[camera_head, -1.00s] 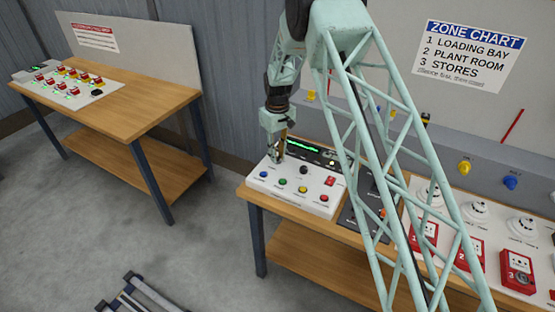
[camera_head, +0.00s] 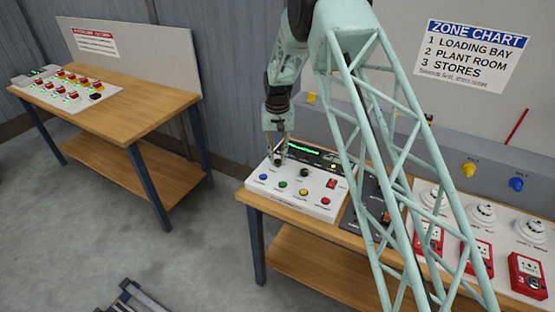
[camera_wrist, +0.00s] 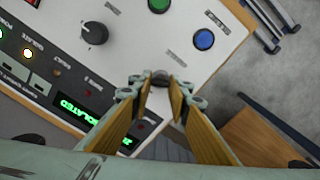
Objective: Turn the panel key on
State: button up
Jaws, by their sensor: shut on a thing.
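The white control panel (camera_head: 290,201) sits on the left end of the right-hand bench. My gripper (camera_head: 279,160) points down at the panel's back left corner. In the wrist view my gripper (camera_wrist: 160,88) has its yellow-padded fingers closed around a small dark round piece, the panel key (camera_wrist: 160,77), by its place on the panel. The fingers hide most of it, so its turn angle cannot be told. A black knob (camera_wrist: 95,33) stands apart from the fingers. The green display (camera_wrist: 78,107) shows letters ending in "OLATED".
Blue, green, yellow and red buttons line the panel's front; the blue button (camera_wrist: 204,39) is near my fingers. Red call points (camera_head: 527,276) and detectors stand to the right. A second bench (camera_head: 130,107) is at left, with bare floor between.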

dwell(0.4)
jog(key=o, duration=0.9)
jog(key=shift+r, duration=0.15)
jog(key=shift+r, duration=5.9)
